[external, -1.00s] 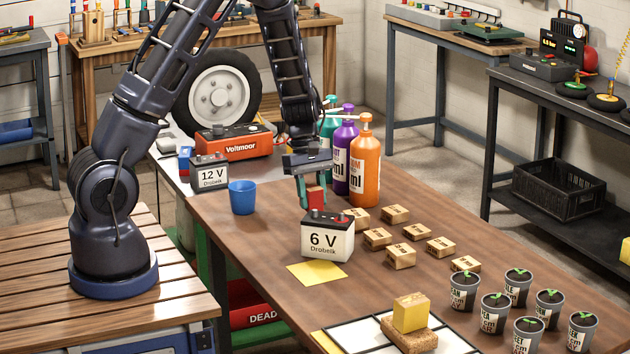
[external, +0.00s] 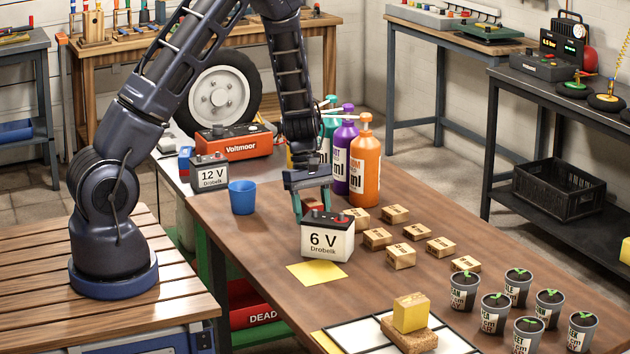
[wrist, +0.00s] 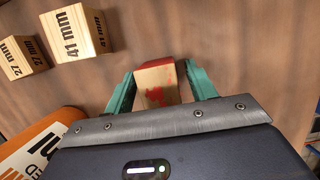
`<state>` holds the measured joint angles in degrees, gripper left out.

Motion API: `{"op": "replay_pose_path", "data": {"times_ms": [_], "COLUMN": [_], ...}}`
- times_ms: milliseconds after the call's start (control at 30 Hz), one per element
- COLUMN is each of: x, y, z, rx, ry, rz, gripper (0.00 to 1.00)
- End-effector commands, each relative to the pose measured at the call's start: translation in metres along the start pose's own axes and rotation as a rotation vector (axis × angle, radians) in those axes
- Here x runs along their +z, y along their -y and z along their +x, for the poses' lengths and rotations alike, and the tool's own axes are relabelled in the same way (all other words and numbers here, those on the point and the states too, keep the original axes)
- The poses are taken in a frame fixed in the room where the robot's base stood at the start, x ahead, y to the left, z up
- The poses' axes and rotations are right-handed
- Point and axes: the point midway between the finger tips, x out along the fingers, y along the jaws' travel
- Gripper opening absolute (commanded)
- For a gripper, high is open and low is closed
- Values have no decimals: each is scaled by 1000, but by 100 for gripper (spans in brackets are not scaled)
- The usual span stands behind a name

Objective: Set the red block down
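The red block (wrist: 157,79) stands between my gripper's teal fingers in the wrist view; it has a pale wood face with a red mark and a red side. Narrow gaps show between the block and both fingers. My gripper (wrist: 158,72) is open around it, low over the brown workbench (wrist: 240,40). In the external view my gripper (external: 312,208) is just behind the 6 V battery (external: 328,240), which hides the lower part of the block, so its contact with the bench cannot be seen there.
Several wooden blocks (external: 401,256) lie right of the battery. Bottles, including an orange one (external: 365,165), stand behind. A blue cup (external: 242,197) is to the left. A yellow sheet (external: 317,272) lies in front, and potted seedlings (external: 495,313) stand at front right.

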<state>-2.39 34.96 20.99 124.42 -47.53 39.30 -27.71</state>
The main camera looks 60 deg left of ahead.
Motion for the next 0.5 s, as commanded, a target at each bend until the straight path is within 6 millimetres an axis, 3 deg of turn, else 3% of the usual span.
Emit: {"op": "replay_pose_path", "data": {"times_ms": [267, 500], "x": [1, 1], "y": [0, -1], "z": [-8, -48], "rx": [1, 4], "ry": [1, 0], "rz": [1, 1], "gripper": [56, 56]}}
